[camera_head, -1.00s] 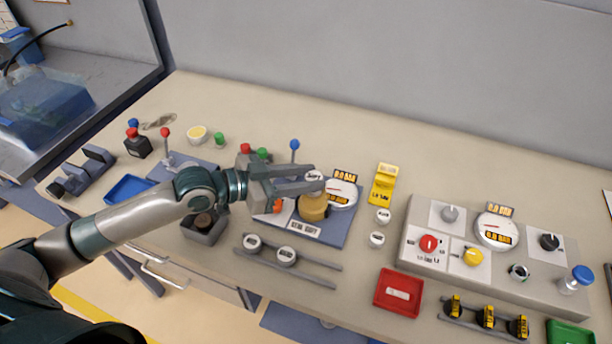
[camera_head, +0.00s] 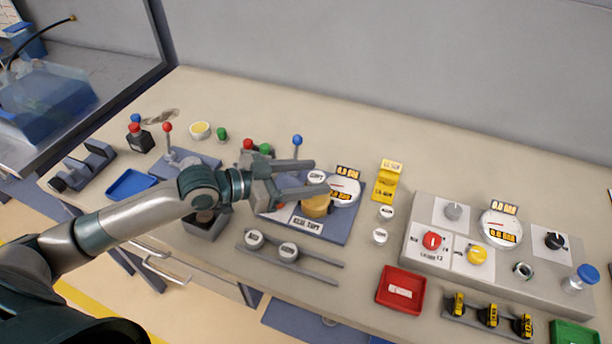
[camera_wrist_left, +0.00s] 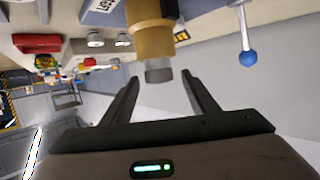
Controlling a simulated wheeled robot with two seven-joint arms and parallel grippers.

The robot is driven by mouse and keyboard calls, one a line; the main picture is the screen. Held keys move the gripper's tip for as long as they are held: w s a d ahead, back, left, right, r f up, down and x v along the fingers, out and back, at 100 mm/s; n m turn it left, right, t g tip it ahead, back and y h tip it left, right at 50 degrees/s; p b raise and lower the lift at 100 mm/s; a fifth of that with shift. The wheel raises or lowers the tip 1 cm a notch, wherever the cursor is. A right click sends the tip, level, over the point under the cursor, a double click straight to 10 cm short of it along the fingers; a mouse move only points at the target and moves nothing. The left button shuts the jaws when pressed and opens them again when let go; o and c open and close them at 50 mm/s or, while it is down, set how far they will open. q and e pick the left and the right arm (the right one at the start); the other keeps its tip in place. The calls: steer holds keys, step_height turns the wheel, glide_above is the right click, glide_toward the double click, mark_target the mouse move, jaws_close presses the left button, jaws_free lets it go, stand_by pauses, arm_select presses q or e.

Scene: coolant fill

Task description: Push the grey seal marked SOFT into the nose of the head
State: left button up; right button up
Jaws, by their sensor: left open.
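My left gripper (camera_head: 319,176) is open, its fingers spread on either side of a small light disc (camera_head: 317,177) with dark lettering too small to read surely. The disc appears on top of the brass head (camera_head: 315,206), which stands on the blue-grey plate. In the left wrist view the brass head (camera_wrist_left: 152,40) ends in a short grey cylinder (camera_wrist_left: 158,72), between and beyond the open fingers (camera_wrist_left: 160,97). This grey end looks like the seal at the nose. How deep it sits I cannot tell. My right gripper is not in view.
A round gauge (camera_head: 344,190) stands close right of the fingers. A blue-knobbed lever (camera_head: 297,141) rises behind. Two marked discs sit on the front rail (camera_head: 310,270). A yellow stand (camera_head: 387,182), red tray (camera_head: 401,310) and control panel (camera_head: 425,262) lie to the right.

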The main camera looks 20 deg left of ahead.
arm_select(q)
steer(key=p+v, duration=0.1)
steer(key=v, duration=1.6)
stand_by(1.1)
steer(key=shift+s+a, duration=0.15)
stand_by(1.0)
